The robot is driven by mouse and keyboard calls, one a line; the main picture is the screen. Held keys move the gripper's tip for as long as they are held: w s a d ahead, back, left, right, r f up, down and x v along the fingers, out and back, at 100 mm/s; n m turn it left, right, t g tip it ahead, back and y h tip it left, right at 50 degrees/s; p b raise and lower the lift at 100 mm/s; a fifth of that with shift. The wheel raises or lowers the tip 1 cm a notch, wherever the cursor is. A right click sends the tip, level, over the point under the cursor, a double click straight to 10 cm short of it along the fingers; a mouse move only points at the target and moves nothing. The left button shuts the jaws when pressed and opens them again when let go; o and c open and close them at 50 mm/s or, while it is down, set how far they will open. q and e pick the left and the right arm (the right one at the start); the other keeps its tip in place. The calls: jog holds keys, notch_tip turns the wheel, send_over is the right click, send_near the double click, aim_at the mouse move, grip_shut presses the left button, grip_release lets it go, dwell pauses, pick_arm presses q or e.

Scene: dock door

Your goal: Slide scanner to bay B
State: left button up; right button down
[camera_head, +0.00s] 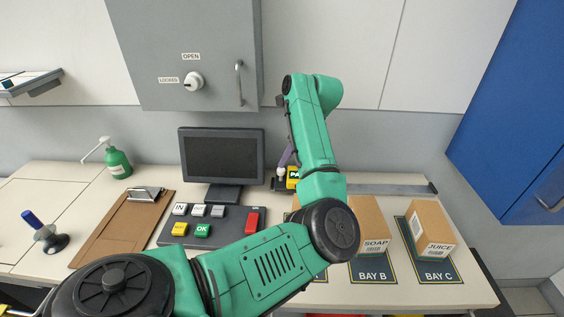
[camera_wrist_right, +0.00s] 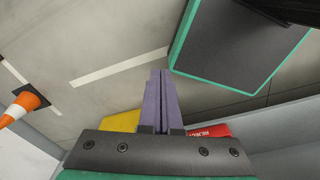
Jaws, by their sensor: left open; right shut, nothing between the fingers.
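My left gripper (camera_head: 285,160) hangs at the back of the bench, just right of the monitor. One purple finger shows beside a small white-topped dark part and a yellow block lettered "PA" (camera_head: 292,177). My arm hides much of this spot, so I cannot make out the scanner for certain or tell whether the fingers touch it. A grey rail (camera_head: 390,189) runs right along the back of the bench, behind the boxes. The bay B mat (camera_head: 373,277) holds a SOAP box (camera_head: 370,222). In the right wrist view my right gripper (camera_wrist_right: 160,72) is shut and empty above the floor.
A JUICE box (camera_head: 431,226) stands on the bay C mat (camera_head: 437,278). A button panel (camera_head: 212,224), monitor (camera_head: 222,156), clipboard (camera_head: 122,228) and green bottle (camera_head: 118,163) are on the left. The right wrist view shows a cone (camera_wrist_right: 20,108), a yellow bin (camera_wrist_right: 119,121) and a red bin (camera_wrist_right: 210,130).

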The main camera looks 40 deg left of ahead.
aim_at(283, 170)
pick_arm(q)
jog(key=x, duration=0.3)
jog(key=w+p+x, duration=0.1)
jog(key=x, duration=0.1)
jog(key=shift+w+a+f, duration=0.1)
jog(key=shift+a+f, duration=0.1)
jog(key=shift+f, duration=0.4)
jog(key=shift+s, duration=0.35)
jog(key=shift+c, duration=0.5)
jog(key=shift+w, duration=0.1)
jog(key=c, duration=0.5)
grip_shut()
pick_arm(e)
jog(key=shift+w+a+r, duration=0.1)
jog(key=shift+w+r, duration=1)
pick_arm(q)
jog(key=shift+f, duration=0.1)
pick_arm(e)
jog(key=shift+w, duration=0.15)
